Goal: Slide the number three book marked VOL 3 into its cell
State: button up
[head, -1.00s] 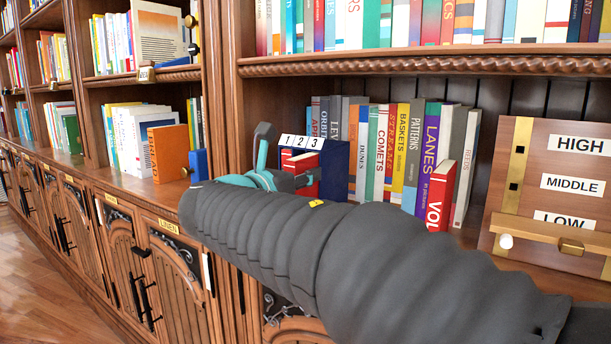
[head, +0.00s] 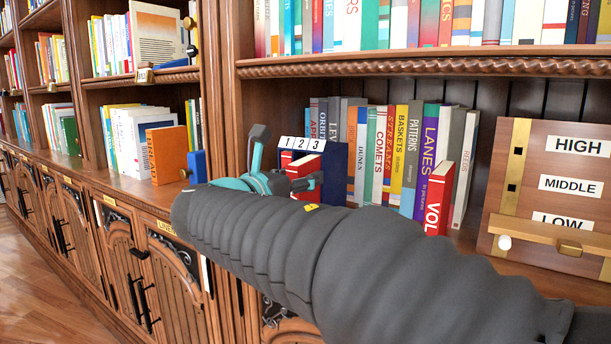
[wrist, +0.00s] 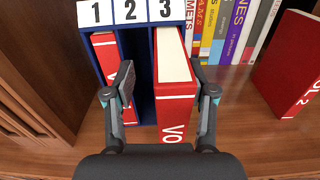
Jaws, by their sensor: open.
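A blue box with cells numbered 1, 2, 3 (wrist: 150,30) stands on the shelf; it also shows in the head view (head: 333,170). A red book (wrist: 175,112), its VOL number hidden, stands upright in cell 3 with its front part sticking out. My gripper (wrist: 163,85) is open, one finger on each side of this book. The left finger is clear of it; the right finger is close beside it. In the head view my gripper (head: 290,158) is in front of the box. Another red book (wrist: 112,75) stands in cell 1. Cell 2 looks empty.
A red VOL 2 book (wrist: 292,70) stands on the shelf to the right, also seen in the head view (head: 437,200). A row of books (head: 395,150) stands behind. A wooden post (wrist: 45,70) is close on the left. A HIGH, MIDDLE, LOW panel (head: 560,190) stands at right.

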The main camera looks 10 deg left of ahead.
jog(key=v, duration=1)
jog(key=shift+s, duration=0.15)
jog(key=shift+a, duration=0.1)
